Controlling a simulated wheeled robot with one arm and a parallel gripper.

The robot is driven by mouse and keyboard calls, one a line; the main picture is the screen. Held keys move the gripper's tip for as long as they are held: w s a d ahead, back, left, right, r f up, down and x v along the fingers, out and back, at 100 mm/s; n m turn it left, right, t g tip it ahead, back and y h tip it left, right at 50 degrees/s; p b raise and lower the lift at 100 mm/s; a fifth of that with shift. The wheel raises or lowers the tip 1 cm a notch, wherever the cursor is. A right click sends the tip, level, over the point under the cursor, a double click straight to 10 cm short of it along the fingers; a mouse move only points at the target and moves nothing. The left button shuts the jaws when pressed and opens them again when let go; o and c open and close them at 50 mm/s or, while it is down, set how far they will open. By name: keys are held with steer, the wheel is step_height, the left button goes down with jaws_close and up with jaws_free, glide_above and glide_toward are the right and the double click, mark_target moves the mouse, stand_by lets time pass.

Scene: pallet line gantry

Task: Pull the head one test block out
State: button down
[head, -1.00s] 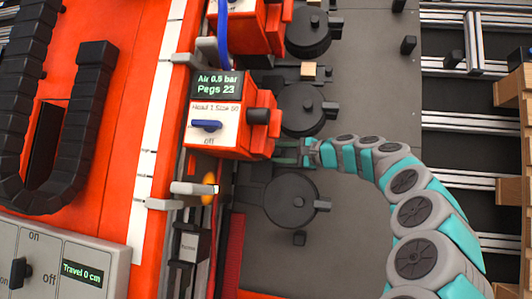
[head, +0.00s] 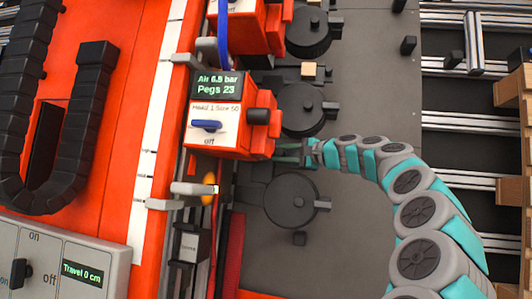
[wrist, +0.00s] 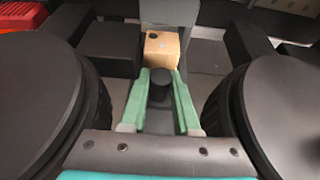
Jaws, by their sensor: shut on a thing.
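My green fingers (wrist: 161,95) are shut on the black peg, one on each side. The head hides the block's far end from the body camera.
One black disc (head: 303,108) stands above my gripper and another (head: 291,198) below it, close on both sides. A similar small wooden block (head: 309,69) sits at the station above. The grey plate (head: 370,80) to the right is mostly bare.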

steer(key=shift+s+d+p, duration=0.1)
steer(key=shift+s+d, duration=0.25)
steer(key=shift+d, duration=0.75)
steer(key=shift+s+d+p, duration=0.15)
steer(key=shift+s+d, duration=0.25)
steer(key=shift+d, duration=0.7)
steer(key=shift+s+d+p, duration=0.1)
steer(key=shift+s+d, duration=0.25)
steer(key=shift+d, duration=0.85)
steer(key=shift+s+d+p, duration=0.15)
steer(key=shift+s+d, duration=0.15)
steer(key=shift+d, duration=0.6)
steer(key=shift+s+d+p, duration=0.15)
steer(key=shift+s+d, duration=0.1)
steer(key=shift+d, duration=0.7)
steer(key=shift+s+d+p, duration=0.15)
steer(key=shift+s+d, duration=0.15)
steer(key=shift+d, duration=0.6)
steer(key=c, duration=0.7)
jaws_free()
steer(key=shift+d, duration=0.15)
steer(key=shift+p+v, duration=0.55)
steer(key=shift+v, duration=3.9)
